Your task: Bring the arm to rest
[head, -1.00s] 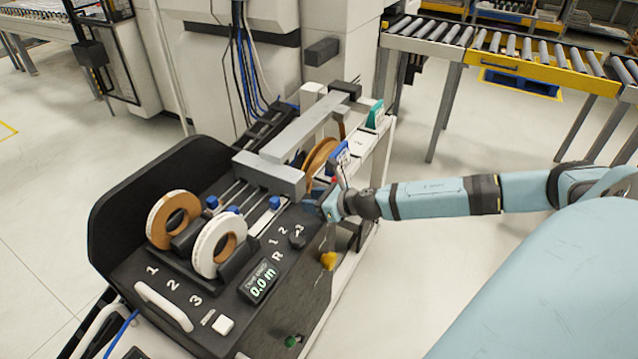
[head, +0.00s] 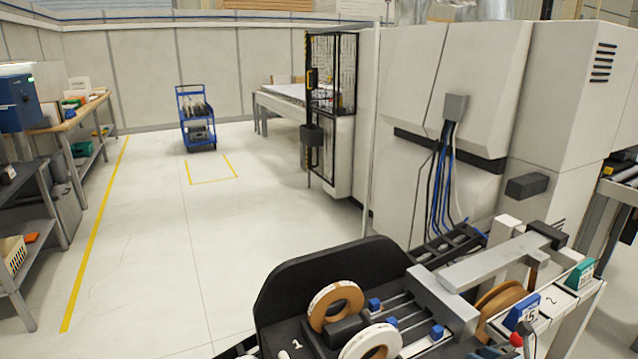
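Neither of my grippers can be made out in the head view, and no arm shows clearly. The edge banding unit (head: 445,292) stands at the bottom right, its lower part cut off by the frame. An orange-and-white tape roll (head: 335,303) and a white-rimmed roll (head: 371,343) stand upright in its front slots. A brown roll (head: 497,300) sits farther right under the grey beam. A blue tag (head: 522,311) and a teal tag (head: 580,273) stand on its right side. A small red knob (head: 515,339) shows below the blue tag.
A tall white machine (head: 450,180) stands behind the unit. A blue cart (head: 196,118) stands on the far floor behind yellow markings. A workbench (head: 75,118) and a shelf rack (head: 30,245) line the left. The floor (head: 180,270) between is clear.

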